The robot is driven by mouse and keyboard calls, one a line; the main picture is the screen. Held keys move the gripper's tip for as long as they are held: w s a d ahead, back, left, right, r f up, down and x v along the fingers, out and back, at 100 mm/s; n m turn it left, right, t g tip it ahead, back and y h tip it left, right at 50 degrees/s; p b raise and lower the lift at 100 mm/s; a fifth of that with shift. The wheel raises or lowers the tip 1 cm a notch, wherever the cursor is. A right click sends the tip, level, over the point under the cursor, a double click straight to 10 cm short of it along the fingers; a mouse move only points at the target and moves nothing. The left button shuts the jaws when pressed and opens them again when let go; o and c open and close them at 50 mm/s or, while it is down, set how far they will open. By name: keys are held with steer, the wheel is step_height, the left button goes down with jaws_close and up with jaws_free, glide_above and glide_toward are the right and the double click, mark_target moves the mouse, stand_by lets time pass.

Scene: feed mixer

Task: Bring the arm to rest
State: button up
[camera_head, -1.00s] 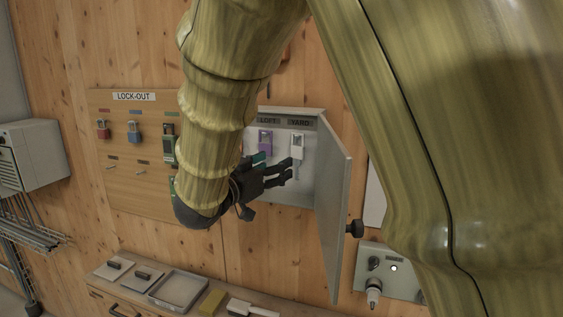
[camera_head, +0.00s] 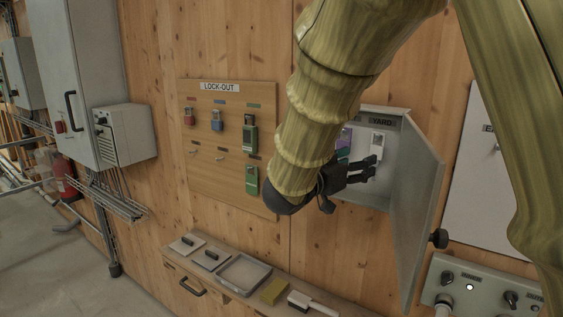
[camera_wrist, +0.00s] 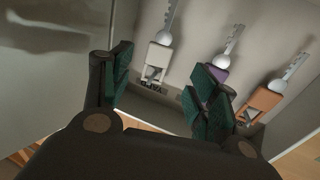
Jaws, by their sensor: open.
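My gripper (camera_head: 371,167) is open and empty in the head view, in front of the open wall key cabinet (camera_head: 415,205). In the wrist view its two green-padded fingers (camera_wrist: 160,95) stand apart. A white-tagged key (camera_wrist: 157,62) hangs inside the cabinet, showing between the fingers but beyond them. A purple-tagged key (camera_wrist: 217,70) is partly behind the right finger, and an orange-tagged key (camera_wrist: 259,103) hangs to its right. The white tag (camera_head: 378,142) also shows in the head view under the YARD label. My forearm hides part of the cabinet's left side.
The cabinet door (camera_head: 422,215) stands open close to the right of my gripper. A lock-out board (camera_head: 215,180) with padlocks and tags is to the left. A shelf with a grey tray (camera_head: 243,274) and brushes lies below. A control box (camera_head: 480,287) is at lower right.

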steer(key=x, duration=0.8)
steer(key=shift+r, duration=0.25)
steer(key=shift+f, duration=0.1)
glide_toward(376, 151)
steer(key=x, duration=0.8)
steer(key=shift+w+d, duration=0.25)
steer(key=s+a, duration=0.5)
steer(key=s, duration=0.2)
steer(key=shift+s+r, duration=0.2)
steer(key=shift+r, duration=0.25)
